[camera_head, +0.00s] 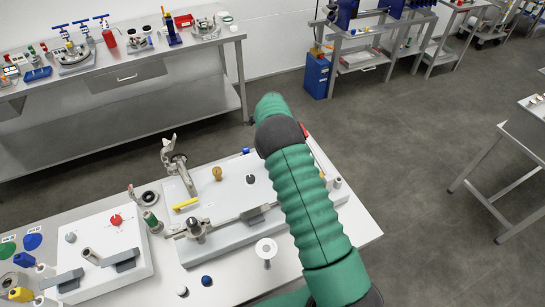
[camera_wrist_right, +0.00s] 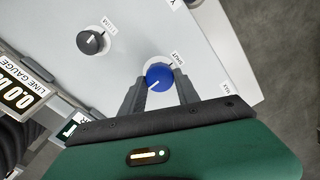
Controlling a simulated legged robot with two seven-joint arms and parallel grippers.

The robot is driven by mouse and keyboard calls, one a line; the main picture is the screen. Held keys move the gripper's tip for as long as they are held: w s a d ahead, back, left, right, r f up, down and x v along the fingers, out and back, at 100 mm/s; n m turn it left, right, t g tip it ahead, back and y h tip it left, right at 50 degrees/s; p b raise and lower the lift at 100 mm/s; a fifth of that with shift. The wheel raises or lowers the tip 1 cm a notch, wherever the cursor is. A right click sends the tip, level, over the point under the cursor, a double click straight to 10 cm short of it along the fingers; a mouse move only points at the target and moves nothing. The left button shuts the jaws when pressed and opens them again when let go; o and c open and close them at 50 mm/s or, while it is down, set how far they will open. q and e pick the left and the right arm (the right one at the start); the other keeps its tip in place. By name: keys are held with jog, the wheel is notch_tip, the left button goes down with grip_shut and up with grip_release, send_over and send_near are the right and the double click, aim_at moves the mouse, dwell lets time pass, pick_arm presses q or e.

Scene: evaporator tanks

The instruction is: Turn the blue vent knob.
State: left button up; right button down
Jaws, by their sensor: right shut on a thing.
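The blue vent knob (camera_wrist_right: 160,76) shows in the wrist view on a pale panel (camera_wrist_right: 205,45). In the head view my green right arm reaches across the bench and hides the gripper and the knob. My left gripper is in neither view.
A black knob (camera_wrist_right: 92,42) and a line gauge display (camera_wrist_right: 18,97) sit to the left in the wrist view. In the head view, the bench holds a yellow-brown knob (camera_head: 216,173), a metal valve (camera_head: 172,158) and a red knob (camera_head: 116,219). Open floor (camera_head: 410,160) lies right.

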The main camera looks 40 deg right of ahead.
jog(key=shift+w+d+r, duration=0.15)
jog(key=shift+w+r, duration=0.05)
jog(key=c, duration=1.3)
grip_release()
jog(key=o, duration=0.4)
jog(key=shift+f, duration=0.2)
jog(key=shift+s, duration=0.1)
notch_tip(320, 180, up, 17)
jog(key=b, duration=0.2)
jog(key=shift+f, duration=0.15)
